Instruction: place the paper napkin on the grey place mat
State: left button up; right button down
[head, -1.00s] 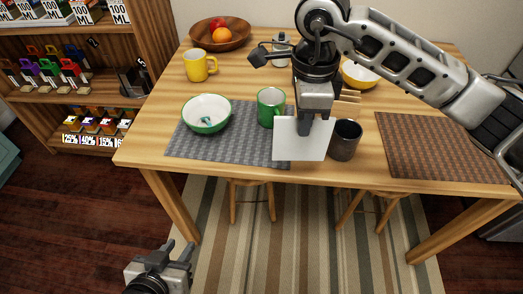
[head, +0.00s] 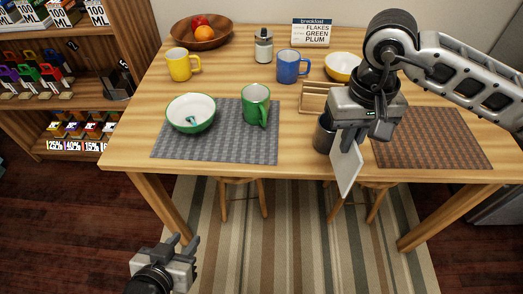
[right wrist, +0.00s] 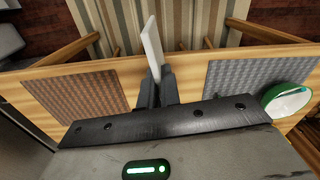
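In the right wrist view the napkin (right wrist: 152,47) stands between the closed fingers (right wrist: 157,85). The grey place mat (head: 232,146) lies on the left part of the table, with a green-and-white bowl (head: 190,115) and a green mug (head: 255,104) on it. The mat also shows in the right wrist view (right wrist: 243,82). My left gripper (head: 182,246) is open and empty, low in front of the table.
A brown place mat (head: 440,140) lies at right. A dark cup (head: 324,134) stands between the mats, partly hidden by my right gripper. A wooden rack (head: 316,97), blue mug (head: 292,67), yellow bowl (head: 342,66) and breakfast sign (head: 311,33) stand farther back.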

aim_at(253, 160)
jog(key=z, duration=1.6)
jog(key=k, duration=1.2)
jog(key=u, duration=1.25)
jog(key=i, duration=1)
jog(key=u, duration=0.05)
